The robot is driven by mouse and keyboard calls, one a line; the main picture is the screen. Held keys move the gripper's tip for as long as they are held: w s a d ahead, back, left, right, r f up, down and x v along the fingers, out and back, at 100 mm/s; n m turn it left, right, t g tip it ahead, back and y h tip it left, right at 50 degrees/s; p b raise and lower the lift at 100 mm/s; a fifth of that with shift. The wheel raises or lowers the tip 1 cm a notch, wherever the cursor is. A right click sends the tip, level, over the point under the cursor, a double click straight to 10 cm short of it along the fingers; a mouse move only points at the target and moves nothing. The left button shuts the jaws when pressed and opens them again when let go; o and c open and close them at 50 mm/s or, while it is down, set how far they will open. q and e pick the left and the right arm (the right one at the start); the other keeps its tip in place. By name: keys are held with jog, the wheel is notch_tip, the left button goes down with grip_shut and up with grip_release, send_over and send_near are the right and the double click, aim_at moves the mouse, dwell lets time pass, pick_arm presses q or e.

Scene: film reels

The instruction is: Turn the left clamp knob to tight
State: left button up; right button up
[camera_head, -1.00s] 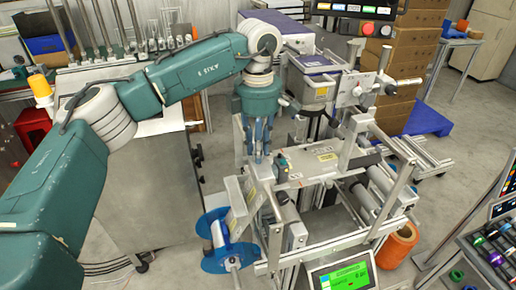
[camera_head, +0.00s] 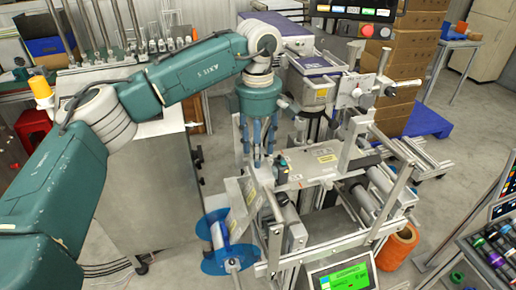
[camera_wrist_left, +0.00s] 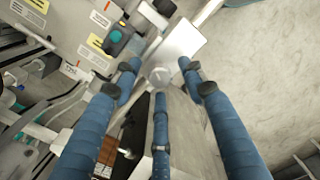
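A round grey clamp knob (camera_wrist_left: 160,77) shows in the left wrist view, at the end of a pale metal block. My left gripper (camera_wrist_left: 159,70) has its blue fingers spread around the knob, two on the far side and one on the near side, with visible gaps. I cannot tell whether any fingertip touches the knob. In the head view my left gripper (camera_head: 258,156) points down at the left end of the machine (camera_head: 318,163), and the knob is hidden there behind the fingers. The knob's turn position cannot be read. My right gripper is not in view.
A blue film reel (camera_head: 229,262) is mounted at the machine's lower left, close below the gripper. A green-lit screen (camera_head: 343,276) is at the front. Metal rails and rollers (camera_head: 372,195) fill the right side. A small black and teal fitting (camera_wrist_left: 117,40) sits near the fingers.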

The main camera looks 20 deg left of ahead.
pick_arm(q)
notch_tip(320, 180, up, 12)
dwell(0.6)
jog(key=shift+f, duration=0.15)
